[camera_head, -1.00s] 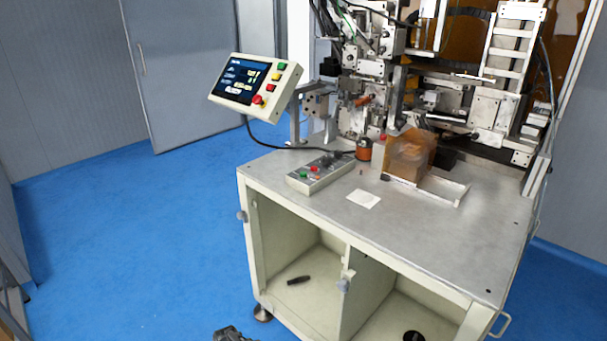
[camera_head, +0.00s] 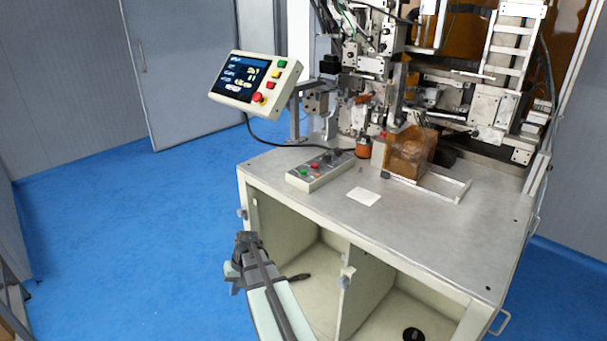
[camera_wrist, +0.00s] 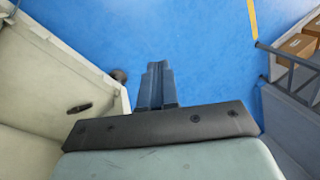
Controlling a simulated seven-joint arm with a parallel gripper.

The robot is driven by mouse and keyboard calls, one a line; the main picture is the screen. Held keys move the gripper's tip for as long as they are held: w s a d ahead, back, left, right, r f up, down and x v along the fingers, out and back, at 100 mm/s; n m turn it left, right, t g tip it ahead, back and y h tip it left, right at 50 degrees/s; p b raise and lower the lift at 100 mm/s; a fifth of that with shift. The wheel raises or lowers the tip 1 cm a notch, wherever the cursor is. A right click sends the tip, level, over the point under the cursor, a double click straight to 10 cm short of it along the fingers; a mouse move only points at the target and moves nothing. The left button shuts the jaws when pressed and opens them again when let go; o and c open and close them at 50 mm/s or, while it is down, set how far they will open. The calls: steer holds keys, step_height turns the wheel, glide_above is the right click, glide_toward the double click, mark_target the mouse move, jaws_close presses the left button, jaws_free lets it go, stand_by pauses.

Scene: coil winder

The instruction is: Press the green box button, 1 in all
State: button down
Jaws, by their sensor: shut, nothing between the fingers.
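The control box (camera_head: 330,176) lies near the left front edge of the bench top, with a green button (camera_head: 303,173) at its left end and a red button (camera_head: 315,165) beside it. My gripper (camera_head: 243,240) is in front of the cabinet's left side, lower than the bench top and apart from the box. In the wrist view my gripper (camera_wrist: 157,70) is shut and empty, over blue floor; the box is not in that view.
Cabinet knobs (camera_head: 242,213) stick out near my gripper.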

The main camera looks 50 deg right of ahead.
steer(key=w+d+r+t, duration=0.1)
steer(key=d+r+t, duration=0.1)
steer(key=d+r, duration=0.6)
steer(key=d+r+m+t+h, duration=0.1)
steer(key=d+r+t, duration=0.1)
steer(key=d+r, duration=0.6)
steer(key=w+d+r+m+t, duration=0.1)
steer(key=d+r, duration=0.6)
steer(key=r, duration=1)
steer(key=shift+w+d+r+t, duration=0.35)
steer(key=shift+d+r+t, duration=0.05)
step_height(320, 180, up, 12)
steer(key=t+h, duration=0.1)
steer(key=t, duration=0.1)
glide_above(306, 172)
steer(key=shift+d+m, duration=0.15)
steer(key=shift+m, duration=0.15)
steer(key=shift+f, duration=0.15)
steer(key=shift+f, duration=4.3)
steer(key=shift+f, duration=0.15)
steer(key=shift+f, duration=0.3)
